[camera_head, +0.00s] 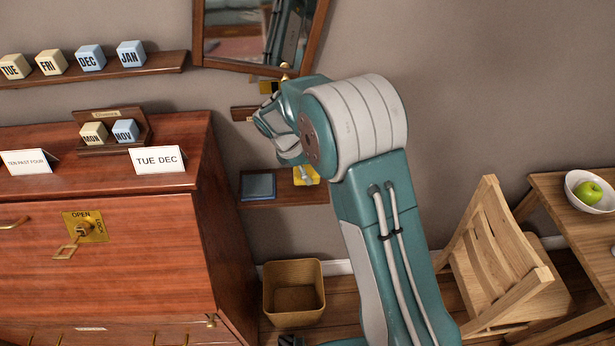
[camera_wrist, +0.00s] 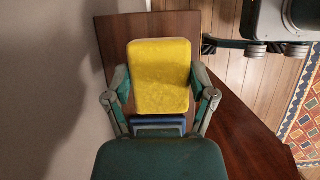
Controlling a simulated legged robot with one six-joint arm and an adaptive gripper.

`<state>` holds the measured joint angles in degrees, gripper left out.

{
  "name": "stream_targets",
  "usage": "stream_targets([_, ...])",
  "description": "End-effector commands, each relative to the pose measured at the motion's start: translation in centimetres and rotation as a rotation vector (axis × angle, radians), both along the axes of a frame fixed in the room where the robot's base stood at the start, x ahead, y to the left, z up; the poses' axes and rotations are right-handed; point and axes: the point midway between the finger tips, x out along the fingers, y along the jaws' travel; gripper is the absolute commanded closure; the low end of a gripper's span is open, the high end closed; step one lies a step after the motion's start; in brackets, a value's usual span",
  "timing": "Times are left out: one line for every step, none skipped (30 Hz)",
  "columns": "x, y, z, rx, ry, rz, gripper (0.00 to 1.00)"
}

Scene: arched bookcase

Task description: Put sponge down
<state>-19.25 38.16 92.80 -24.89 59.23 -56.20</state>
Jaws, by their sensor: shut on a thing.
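The yellow sponge (camera_wrist: 160,75) is held between the two fingers of my gripper (camera_wrist: 160,88) in the wrist view. In the head view, a small part of the sponge (camera_head: 312,180) shows under my arm, by the wall shelf (camera_head: 292,196). My gripper (camera_head: 303,174) is mostly hidden behind the arm there. The brown shelf board (camera_wrist: 117,50) lies behind the sponge in the wrist view. I cannot tell whether the sponge touches it. A blue tray-like object (camera_head: 258,186) sits at the shelf's left end, and a blue piece (camera_wrist: 158,122) shows just below the sponge in the wrist view.
A wooden cabinet (camera_head: 130,240) stands close at the left of the shelf. A wastebasket (camera_head: 294,292) is on the floor below. A mirror (camera_head: 258,35) hangs above. A chair (camera_head: 505,260) and a table with an apple bowl (camera_head: 590,190) are at the right.

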Motion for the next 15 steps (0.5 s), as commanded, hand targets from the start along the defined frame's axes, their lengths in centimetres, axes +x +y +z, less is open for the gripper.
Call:
stream_targets([0.2,-0.1,-0.2,0.0,0.0,0.0,0.66])
stream_targets([0.4,-0.1,-0.4,0.0,0.0,0.0,0.66])
stream_targets([0.6,-0.2,-0.8,0.0,0.0,0.0,0.66])
stream_targets([0.9,-0.2,-1.2,-0.001,0.001,0.0,0.66])
stream_targets([1.1,-0.3,-1.5,-0.001,0.002,-0.001,0.66])
stream_targets([1.1,-0.3,-2.2,-0.002,0.004,0.001,0.66])
stream_targets([1.1,-0.3,-2.8,-0.001,0.004,0.001,0.66])
stream_targets([1.0,-0.3,-3.2,-0.001,0.002,0.0,0.66])
stream_targets([1.0,-0.3,-3.7,-0.001,0.002,-0.001,0.66])
stream_targets([1.0,-0.3,-3.9,-0.001,0.002,-0.001,0.66])
stream_targets([1.0,-0.3,-4.0,0.0,0.001,0.0,0.66])
stream_targets([1.1,-0.3,-4.0,0.0,0.0,0.0,0.66])
stream_targets([1.1,-0.3,-4.0,0.0,0.0,-0.001,0.66])
stream_targets([1.1,-0.3,-4.0,0.0,-0.001,-0.001,0.66])
stream_targets([1.1,-0.3,-3.9,0.0,-0.001,-0.001,0.66])
